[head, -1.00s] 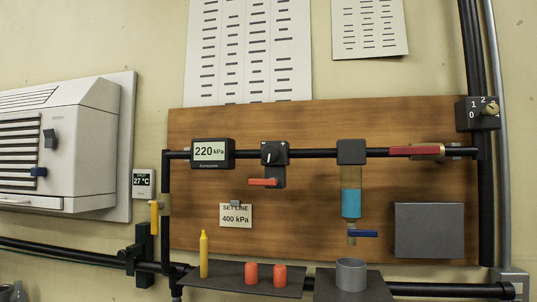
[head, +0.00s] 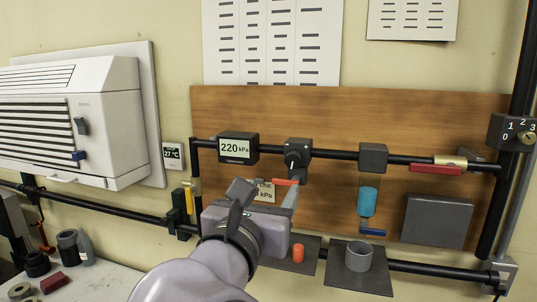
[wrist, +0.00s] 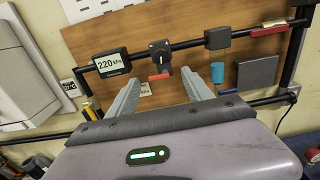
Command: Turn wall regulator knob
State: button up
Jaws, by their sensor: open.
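The regulator (head: 298,152) is a black box on the wall pipe, with a round knob bearing a white pointer line and a plus mark at its upper right. It also shows in the wrist view (wrist: 159,50). An orange lever (head: 286,182) sits just below it. The gauge (head: 237,148) to its left reads 220 kPa. A set-line card (head: 265,184) is partly hidden behind my gripper; 400 kPa was legible on it earlier. My gripper (wrist: 161,77) is open and empty, its two grey fingers pointing towards the wall below the knob, apart from it.
Right of the regulator hang a blue-filled bowl (head: 368,200) with a blue lever and a red-handled valve (head: 436,168). Below are a shelf with an orange cylinder (head: 298,253) and a grey cup (head: 359,256). A white wall unit (head: 75,120) is at left.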

aim_at(293, 163)
jog(key=p+x, duration=0.1)
jog(key=x, duration=1.5)
jog(key=shift+w+d+f, duration=0.1)
jog(key=shift+w+d, duration=0.05)
jog(key=shift+w, duration=0.1)
jog(key=shift+c, duration=0.5)
grip_shut()
jog(key=shift+f, duration=0.1)
